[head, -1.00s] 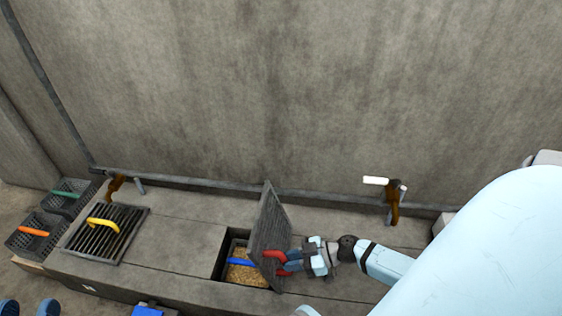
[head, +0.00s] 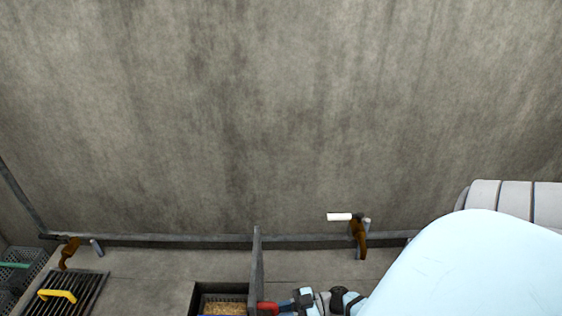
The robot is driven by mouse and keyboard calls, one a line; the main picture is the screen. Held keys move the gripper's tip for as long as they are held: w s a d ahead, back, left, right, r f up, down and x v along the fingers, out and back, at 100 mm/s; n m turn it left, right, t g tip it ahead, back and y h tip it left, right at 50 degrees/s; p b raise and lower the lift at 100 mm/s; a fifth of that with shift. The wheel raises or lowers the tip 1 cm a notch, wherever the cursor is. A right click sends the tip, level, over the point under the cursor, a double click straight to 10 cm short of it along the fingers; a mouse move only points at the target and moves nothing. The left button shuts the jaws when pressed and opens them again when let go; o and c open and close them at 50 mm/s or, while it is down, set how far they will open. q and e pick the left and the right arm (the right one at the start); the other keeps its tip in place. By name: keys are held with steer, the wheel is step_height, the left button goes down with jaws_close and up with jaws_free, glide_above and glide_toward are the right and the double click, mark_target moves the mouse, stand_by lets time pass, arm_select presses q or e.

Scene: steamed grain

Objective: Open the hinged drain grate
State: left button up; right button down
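The drain grate (head: 68,292) is a dark slatted panel with a yellow handle (head: 57,295) at the lower left. It lies flat in the concrete ledge, its lower part cut off by the picture edge. My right gripper (head: 268,308) is at the bottom edge, its red fingertip beside the right face of an upright grey lid (head: 257,272). The frame does not show whether its fingers are apart or whether they touch the lid. My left gripper is out of view.
Left of the lid is an open pit (head: 205,291) holding grain (head: 224,308). Grey crates (head: 28,262) sit at the far left. The ledge between grate and pit is clear.

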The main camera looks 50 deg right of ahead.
steer(key=c, duration=1)
jaws_free()
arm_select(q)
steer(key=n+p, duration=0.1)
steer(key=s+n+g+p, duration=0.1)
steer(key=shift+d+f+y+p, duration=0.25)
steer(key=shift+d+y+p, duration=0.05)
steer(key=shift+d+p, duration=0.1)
arm_select(e)
steer(key=v, duration=1.3)
steer(key=shift+s+d, duration=0.3)
